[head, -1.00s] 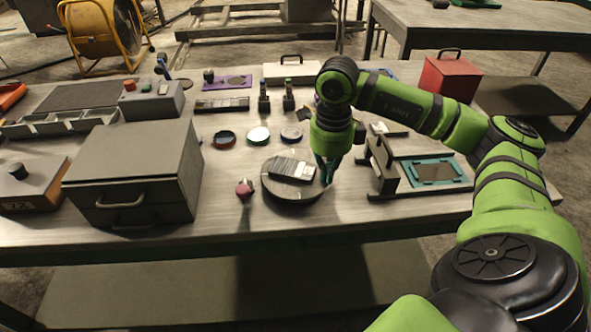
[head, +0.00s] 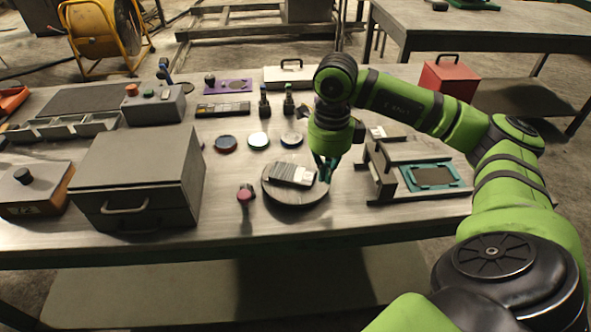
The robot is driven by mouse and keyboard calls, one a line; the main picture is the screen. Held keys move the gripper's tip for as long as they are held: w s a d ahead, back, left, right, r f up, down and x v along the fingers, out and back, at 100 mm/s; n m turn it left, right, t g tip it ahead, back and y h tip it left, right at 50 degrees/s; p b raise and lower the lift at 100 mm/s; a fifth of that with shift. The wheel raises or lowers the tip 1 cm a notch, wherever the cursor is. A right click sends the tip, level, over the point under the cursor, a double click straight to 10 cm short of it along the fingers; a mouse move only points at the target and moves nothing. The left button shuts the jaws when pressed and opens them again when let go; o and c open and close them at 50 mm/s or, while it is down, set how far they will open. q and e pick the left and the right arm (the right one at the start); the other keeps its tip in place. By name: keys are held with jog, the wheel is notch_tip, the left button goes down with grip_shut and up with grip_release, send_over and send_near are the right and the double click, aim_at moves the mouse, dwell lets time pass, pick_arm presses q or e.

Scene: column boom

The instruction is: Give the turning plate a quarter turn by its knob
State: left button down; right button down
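The turning plate (head: 292,199) is a round grey disc near the front middle of the bench. A flat block with a light end (head: 291,174) lies on it. My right gripper (head: 325,178) points down at the plate's right rim, its teal fingers close together. My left gripper is not in view.
A red-topped knob-like piece (head: 245,194) stands just left of the plate. A grey box with a handle (head: 137,183) is farther left. A stand with a teal-framed panel (head: 433,177) is at the right. Several round discs (head: 258,140) lie behind the plate.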

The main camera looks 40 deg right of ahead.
notch_tip(320, 180, up, 6)
jog(key=p, duration=0.4)
dwell(0.3)
